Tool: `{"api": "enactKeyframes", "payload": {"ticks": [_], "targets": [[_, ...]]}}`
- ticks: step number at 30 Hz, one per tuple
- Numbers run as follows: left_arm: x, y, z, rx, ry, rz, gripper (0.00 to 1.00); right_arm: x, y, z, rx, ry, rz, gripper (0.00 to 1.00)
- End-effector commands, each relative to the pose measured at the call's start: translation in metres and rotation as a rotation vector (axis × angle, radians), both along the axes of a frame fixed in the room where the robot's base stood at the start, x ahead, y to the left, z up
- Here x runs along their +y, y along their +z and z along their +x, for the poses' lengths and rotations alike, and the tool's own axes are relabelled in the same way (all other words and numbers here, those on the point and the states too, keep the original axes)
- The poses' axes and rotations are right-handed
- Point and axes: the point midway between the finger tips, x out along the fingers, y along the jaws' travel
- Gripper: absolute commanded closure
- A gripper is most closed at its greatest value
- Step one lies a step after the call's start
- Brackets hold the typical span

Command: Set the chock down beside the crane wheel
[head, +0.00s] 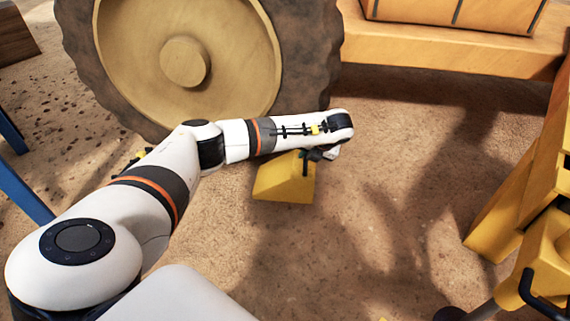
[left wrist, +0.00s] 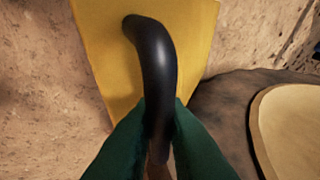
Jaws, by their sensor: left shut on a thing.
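The yellow wedge-shaped chock (head: 284,180) is on or just above the sandy ground, in front of the crane wheel's lower right; I cannot tell whether it touches the ground. The crane wheel (head: 230,50) is large, with a dark worn tyre and a tan hub. My left gripper (head: 312,156) is at the chock's upper right, partly hidden by my arm. In the left wrist view, its green fingers (left wrist: 158,135) are shut on the black curved handle of the chock (left wrist: 185,35). The tyre (left wrist: 225,110) shows at the right there. My right gripper is not in view.
An orange-yellow crane frame (head: 455,50) spans the upper right. Yellow machine parts (head: 520,210) stand at the right edge. Blue legs (head: 22,180) are at the left edge. Open sandy ground (head: 390,220) lies right of the chock.

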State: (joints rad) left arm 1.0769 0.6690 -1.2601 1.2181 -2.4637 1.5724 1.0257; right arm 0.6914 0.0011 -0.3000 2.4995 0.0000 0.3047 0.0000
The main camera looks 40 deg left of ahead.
Motion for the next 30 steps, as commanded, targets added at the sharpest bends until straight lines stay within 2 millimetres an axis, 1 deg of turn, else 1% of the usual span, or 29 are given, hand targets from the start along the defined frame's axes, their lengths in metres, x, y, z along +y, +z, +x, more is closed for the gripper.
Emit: {"api": "enactKeyframes", "payload": {"ticks": [2,5,13,15,20,27,30], "targets": [[0.0,-0.002,0.0,-0.002,-0.007,0.004,1.0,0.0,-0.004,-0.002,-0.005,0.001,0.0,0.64],[0.0,-0.012,0.0,0.0,-0.011,0.004,1.0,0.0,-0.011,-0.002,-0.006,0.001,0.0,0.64],[0.001,-0.055,0.0,0.001,-0.009,0.005,1.0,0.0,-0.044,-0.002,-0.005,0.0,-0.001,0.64],[0.001,-0.06,0.0,0.0,-0.01,0.004,1.0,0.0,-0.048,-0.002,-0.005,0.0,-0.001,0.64],[0.0,-0.067,0.0,-0.001,-0.009,0.005,1.0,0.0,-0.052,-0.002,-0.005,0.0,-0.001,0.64],[0.0,-0.095,0.0,0.0,-0.01,0.004,1.0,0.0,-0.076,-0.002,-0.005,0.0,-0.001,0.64],[0.0,-0.099,0.0,-0.001,-0.009,0.005,1.0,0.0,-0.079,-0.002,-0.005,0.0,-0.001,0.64]]}}
